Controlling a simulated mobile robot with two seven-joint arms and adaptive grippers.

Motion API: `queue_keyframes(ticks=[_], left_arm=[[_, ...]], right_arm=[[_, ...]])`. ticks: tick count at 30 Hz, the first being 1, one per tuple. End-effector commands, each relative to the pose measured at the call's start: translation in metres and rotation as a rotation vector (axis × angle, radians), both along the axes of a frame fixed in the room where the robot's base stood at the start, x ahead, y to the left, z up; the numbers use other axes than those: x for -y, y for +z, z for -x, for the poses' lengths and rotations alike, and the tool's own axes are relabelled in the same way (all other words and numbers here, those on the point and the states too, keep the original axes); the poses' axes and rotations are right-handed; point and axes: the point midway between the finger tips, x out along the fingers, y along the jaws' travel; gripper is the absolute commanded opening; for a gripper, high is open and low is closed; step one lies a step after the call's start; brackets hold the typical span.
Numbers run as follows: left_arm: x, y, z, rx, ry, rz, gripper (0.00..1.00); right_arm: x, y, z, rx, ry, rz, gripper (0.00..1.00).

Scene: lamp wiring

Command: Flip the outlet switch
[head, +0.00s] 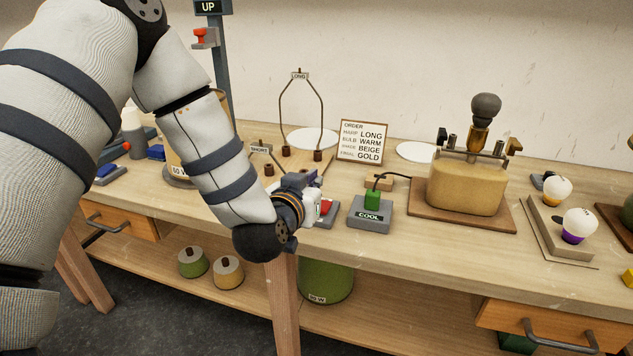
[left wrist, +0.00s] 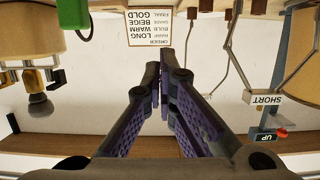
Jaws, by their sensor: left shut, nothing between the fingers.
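No part is labelled as the outlet switch, so I cannot tell for sure which it is. A grey post (head: 222,85) marked UP carries a red-topped part (head: 204,37) at the back left. A grey box (head: 370,213) marked COOL holds a green plug (head: 372,198) with a black cord. Just left of it, a red part (head: 326,206) on a grey base is partly hidden by my left gripper (head: 303,190). This gripper is low over the front of the bench, shut and empty. Its closed fingers (left wrist: 158,78) show in the left wrist view, which is upside down.
An order card (head: 362,143) stands behind. Wire harps (head: 300,100) stand on a wooden board behind the gripper. A tan lamp base (head: 466,186) on a wooden board and white bulbs (head: 579,223) are to the right. Bare bench lies along the front edge.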

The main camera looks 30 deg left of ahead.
Motion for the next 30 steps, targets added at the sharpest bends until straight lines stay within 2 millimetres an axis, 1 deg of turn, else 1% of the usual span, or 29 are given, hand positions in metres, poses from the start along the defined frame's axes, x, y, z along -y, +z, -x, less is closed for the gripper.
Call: queue_keyframes(ticks=[1,4,7,21,23,25,26,27,29,30], left_arm=[[0.002,0.009,0.008,0.008,-0.002,0.000,0.00],[0.005,0.009,0.020,0.000,-0.001,0.000,0.00],[0.007,0.011,0.027,-0.002,0.000,0.000,0.00],[0.007,0.012,0.029,-0.001,0.000,-0.001,0.00],[0.009,0.006,0.031,-0.017,-0.006,0.002,0.00],[0.016,-0.020,0.039,-0.089,-0.030,0.013,0.00],[0.021,-0.037,0.047,-0.141,-0.047,0.020,0.00],[0.030,-0.067,0.061,-0.231,-0.074,0.037,0.00],[0.044,-0.115,0.092,-0.389,-0.112,0.064,0.00],[0.051,-0.147,0.118,-0.502,-0.134,0.084,0.00]], right_arm=[[0.000,0.005,-0.005,0.019,0.000,0.000,0.40],[0.000,0.003,-0.003,0.011,0.000,0.000,0.40],[0.000,0.002,-0.002,0.009,0.000,0.000,0.40],[0.000,0.002,-0.002,0.008,0.000,0.000,0.40],[0.000,0.002,-0.002,0.008,0.000,0.000,0.40],[0.000,0.002,-0.002,0.008,0.000,0.000,0.40],[0.000,0.002,-0.002,0.008,0.000,0.000,0.40],[0.000,0.002,-0.002,0.008,0.000,0.000,0.40],[0.000,0.002,-0.002,0.008,0.000,0.000,0.40],[0.000,0.002,-0.002,0.008,0.000,0.000,0.40]])
